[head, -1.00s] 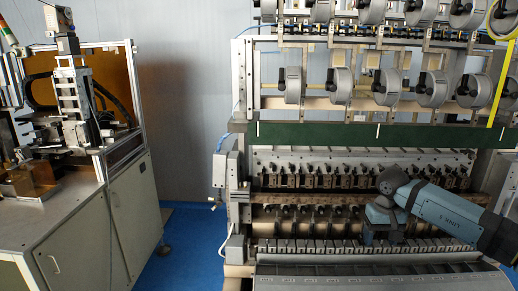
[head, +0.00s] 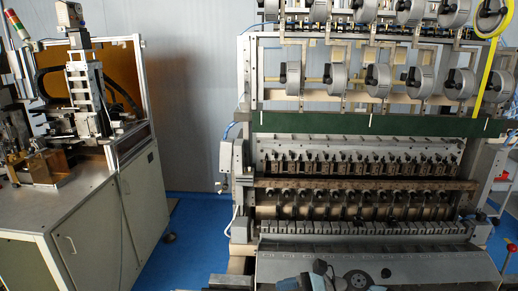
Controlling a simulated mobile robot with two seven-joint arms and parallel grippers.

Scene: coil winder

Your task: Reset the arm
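The coil winder (head: 365,200) stands in front of me, with rows of winding stations in its middle and a smooth grey metal cover (head: 430,262) low at its front. No arm reaches across the machine. At the bottom edge, in front of the cover, a few grey and black parts and a dark round disc show, cut off by the frame; I cannot tell whether they belong to my arm. Neither gripper can be made out.
Grey round tension units (head: 378,80) hang in rows at the top of the winder. A bench machine with a light cabinet (head: 95,225) stands at the left. Blue floor (head: 187,225) lies free between them. A red-knobbed lever (head: 508,250) stands at the lower right.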

